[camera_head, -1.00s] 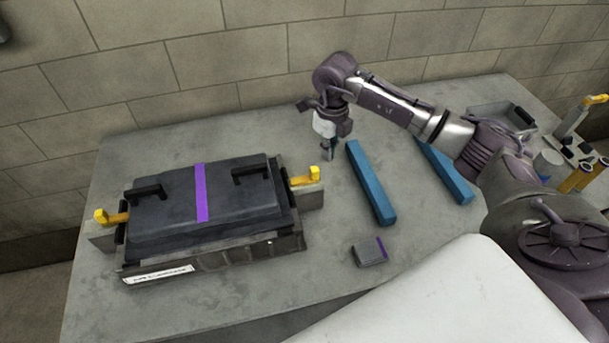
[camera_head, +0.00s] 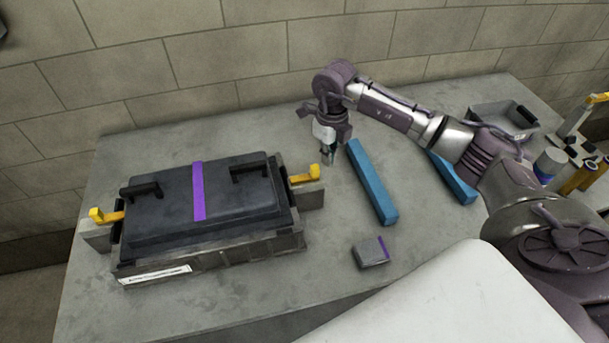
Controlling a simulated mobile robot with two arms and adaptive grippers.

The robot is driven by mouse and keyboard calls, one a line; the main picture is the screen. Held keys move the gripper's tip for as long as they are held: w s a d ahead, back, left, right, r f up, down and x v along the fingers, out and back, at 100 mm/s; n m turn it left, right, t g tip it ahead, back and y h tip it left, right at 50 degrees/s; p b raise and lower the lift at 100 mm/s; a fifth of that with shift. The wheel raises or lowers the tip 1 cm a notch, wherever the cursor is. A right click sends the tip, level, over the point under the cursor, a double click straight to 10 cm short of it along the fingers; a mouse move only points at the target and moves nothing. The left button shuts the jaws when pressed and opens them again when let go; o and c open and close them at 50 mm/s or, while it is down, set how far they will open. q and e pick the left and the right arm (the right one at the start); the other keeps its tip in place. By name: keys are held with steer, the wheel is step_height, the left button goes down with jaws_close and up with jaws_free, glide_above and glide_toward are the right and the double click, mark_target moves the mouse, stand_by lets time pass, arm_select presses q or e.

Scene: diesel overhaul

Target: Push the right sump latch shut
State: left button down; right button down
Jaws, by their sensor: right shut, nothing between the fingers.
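The sump (camera_head: 150,217) is a dark, lidded block with a purple stripe (camera_head: 199,190) and two black handles, at the left of the bench. The right sump latch (camera_head: 305,175) is a yellow lever with an upturned end on the sump's right side. The left latch (camera_head: 106,216) is a matching yellow lever on the other side. My right gripper (camera_head: 328,155) points down just behind and to the right of the right latch. It is shut and empty, and a small gap seems to separate it from the latch. My left gripper is not in view.
A blue bar (camera_head: 372,183) lies just right of my right gripper. A second blue bar (camera_head: 455,180) is partly behind my right arm. A small grey block with a purple stripe (camera_head: 369,254) lies in front. A grey tray (camera_head: 490,116) stands at the back right.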

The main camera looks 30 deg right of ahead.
step_height(320, 180, down, 5)
steer(key=b, duration=0.3)
steer(key=shift+b, duration=0.3)
stand_by(0.8)
steer(key=shift+r, duration=0.3)
steer(key=shift+a, duration=0.2)
